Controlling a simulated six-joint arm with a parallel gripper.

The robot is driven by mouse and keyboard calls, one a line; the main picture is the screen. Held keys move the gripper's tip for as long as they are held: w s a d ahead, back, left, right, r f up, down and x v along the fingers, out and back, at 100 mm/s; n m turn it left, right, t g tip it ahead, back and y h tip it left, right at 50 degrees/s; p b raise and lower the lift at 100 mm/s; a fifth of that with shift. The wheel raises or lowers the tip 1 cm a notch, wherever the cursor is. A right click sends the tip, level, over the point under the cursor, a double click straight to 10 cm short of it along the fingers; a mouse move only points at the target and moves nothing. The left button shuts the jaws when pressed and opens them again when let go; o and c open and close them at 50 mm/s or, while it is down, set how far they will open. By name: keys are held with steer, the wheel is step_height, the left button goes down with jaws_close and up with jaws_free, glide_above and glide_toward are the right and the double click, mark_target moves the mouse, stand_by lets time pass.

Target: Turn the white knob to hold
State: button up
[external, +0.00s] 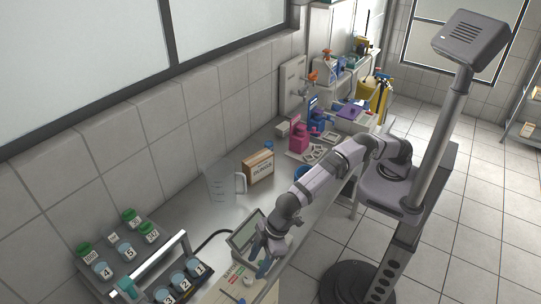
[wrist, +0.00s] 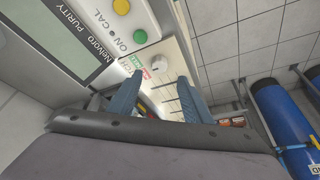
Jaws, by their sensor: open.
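The white knob (wrist: 158,65) sits on the pale front panel (wrist: 176,48) of an instrument in the wrist view. Small green and red labels lie just left of the knob. My gripper (wrist: 160,79) is open, with blue fingers on either side of the knob's line and the knob showing just beyond the gap between the tips. I cannot tell how far the tips are from the panel. In the external view my gripper (external: 261,262) points down over the instrument, and a small pale knob shows beside it. The knob's pointer is too small to read.
The instrument has a screen (wrist: 75,35), a yellow button (wrist: 121,7) and a green button (wrist: 141,64). A rack with numbered jars (external: 128,250), a clear jug (external: 222,184) and a brown box (external: 258,168) stand on the bench. Blue cylinders (wrist: 285,115) show at right.

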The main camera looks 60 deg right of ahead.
mark_target(248, 279)
steer(key=shift+p+x, duration=1.4)
steer(key=shift+x, duration=2.25)
steer(key=shift+w, duration=0.1)
steer(key=shift+c, duration=0.7)
steer(key=c, duration=0.9)
